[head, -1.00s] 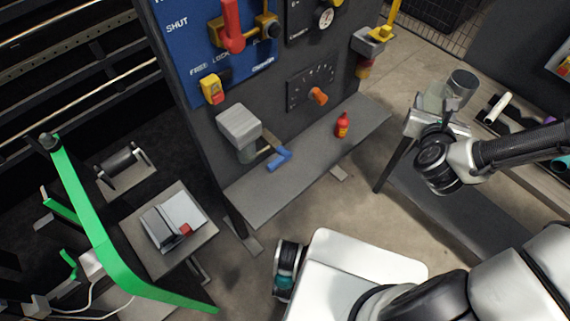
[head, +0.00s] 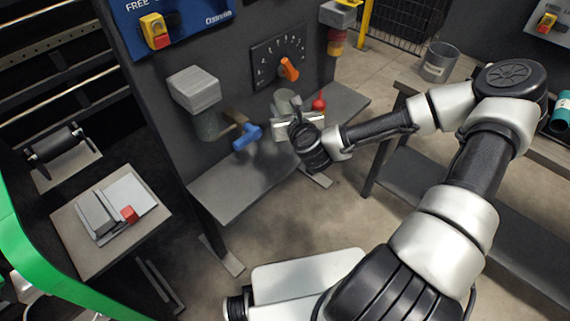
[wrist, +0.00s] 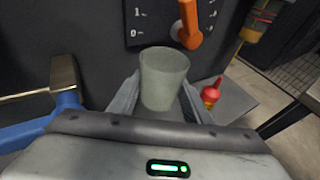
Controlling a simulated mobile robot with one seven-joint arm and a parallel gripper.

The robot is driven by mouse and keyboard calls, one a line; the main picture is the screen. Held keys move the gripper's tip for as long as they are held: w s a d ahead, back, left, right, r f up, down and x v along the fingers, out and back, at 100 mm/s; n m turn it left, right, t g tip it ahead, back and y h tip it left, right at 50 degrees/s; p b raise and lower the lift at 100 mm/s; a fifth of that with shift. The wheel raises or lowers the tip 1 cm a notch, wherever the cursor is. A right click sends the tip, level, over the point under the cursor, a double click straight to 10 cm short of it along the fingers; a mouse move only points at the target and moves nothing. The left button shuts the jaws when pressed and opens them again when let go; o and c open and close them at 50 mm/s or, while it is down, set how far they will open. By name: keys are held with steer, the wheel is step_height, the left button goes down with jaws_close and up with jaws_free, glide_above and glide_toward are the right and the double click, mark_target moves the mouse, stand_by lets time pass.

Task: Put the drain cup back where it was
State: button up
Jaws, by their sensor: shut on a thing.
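The drain cup, a translucent grey-green cup, shows in the wrist view (wrist: 163,82) upright between my two fingers, with its wide rim up. It also shows in the head view (head: 285,101), partly hidden by my gripper. My gripper (head: 296,121) is shut on it and holds it in front of the dark panel, above the grey shelf (head: 238,185). To its left, a grey block (head: 194,88) on the panel has a greenish body (head: 207,123) beneath it. A blue-handled lever (head: 246,137) stands out beside that.
A red bottle (head: 319,104) stands just right of my gripper and also shows in the wrist view (wrist: 210,94). An orange knob (head: 289,68) projects above the cup.

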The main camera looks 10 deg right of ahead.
steer(key=b, duration=0.3)
glide_above(287, 146)
step_height(287, 146, down, 5)
step_height(287, 146, down, 10)
steer(key=b, duration=0.3)
steer(key=shift+w+r, duration=0.1)
steer(key=shift+r, duration=0.05)
steer(key=o, duration=0.7)
steer(key=shift+f, duration=0.25)
steer(key=o, duration=0.4)
steer(key=shift+o, duration=0.2)
steer(key=shift+r, duration=0.2)
